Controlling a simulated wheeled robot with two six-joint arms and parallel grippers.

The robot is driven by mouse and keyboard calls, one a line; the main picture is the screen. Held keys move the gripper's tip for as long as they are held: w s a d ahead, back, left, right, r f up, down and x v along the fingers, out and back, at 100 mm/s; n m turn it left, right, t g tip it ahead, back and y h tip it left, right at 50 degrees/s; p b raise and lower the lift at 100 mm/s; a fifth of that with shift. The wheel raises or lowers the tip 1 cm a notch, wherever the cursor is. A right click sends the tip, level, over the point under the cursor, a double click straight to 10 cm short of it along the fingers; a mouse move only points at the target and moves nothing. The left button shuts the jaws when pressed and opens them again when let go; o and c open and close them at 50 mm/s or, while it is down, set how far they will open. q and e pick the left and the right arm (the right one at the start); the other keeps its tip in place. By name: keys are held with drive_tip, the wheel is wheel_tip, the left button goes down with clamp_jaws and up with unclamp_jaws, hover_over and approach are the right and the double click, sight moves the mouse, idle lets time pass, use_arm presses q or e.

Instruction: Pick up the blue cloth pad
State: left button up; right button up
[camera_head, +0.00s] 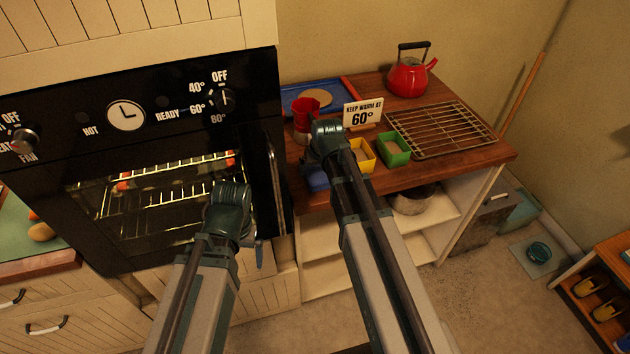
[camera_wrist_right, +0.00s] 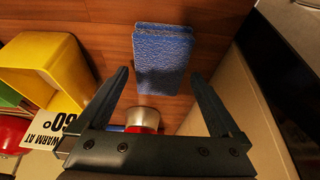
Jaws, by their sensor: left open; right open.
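The blue cloth pad (camera_wrist_right: 163,50) lies folded on the wooden worktop in the right wrist view. In the head view a blue part of it (camera_head: 318,181) shows beside my right wrist, which hides the rest. My right gripper (camera_wrist_right: 160,75) is open above the worktop, with its two fingers apart on either side of the pad's near end. Nothing is held between them. My left gripper (camera_head: 258,252) is low in front of the oven door, mostly hidden behind its own wrist; it is open.
A yellow box (camera_head: 362,155) and a green box (camera_head: 394,149) stand right of the pad. A "keep warm at 60°" sign (camera_head: 363,113), red jug (camera_head: 306,108), wire rack (camera_head: 442,129) and red kettle (camera_head: 408,77) share the worktop. The oven (camera_head: 150,190) stands to the left.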

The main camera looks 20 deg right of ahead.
drive_tip(key=shift+b+x, duration=0.45)
drive_tip(key=shift+x, duration=0.6)
use_arm(q)
drive_tip(key=shift+f, duration=0.8)
use_arm(e)
drive_tip(key=shift+r, duration=0.1)
drive_tip(key=shift+c, duration=0.4)
drive_tip(key=c, duration=1.2)
drive_tip(key=shift+c, duration=0.2)
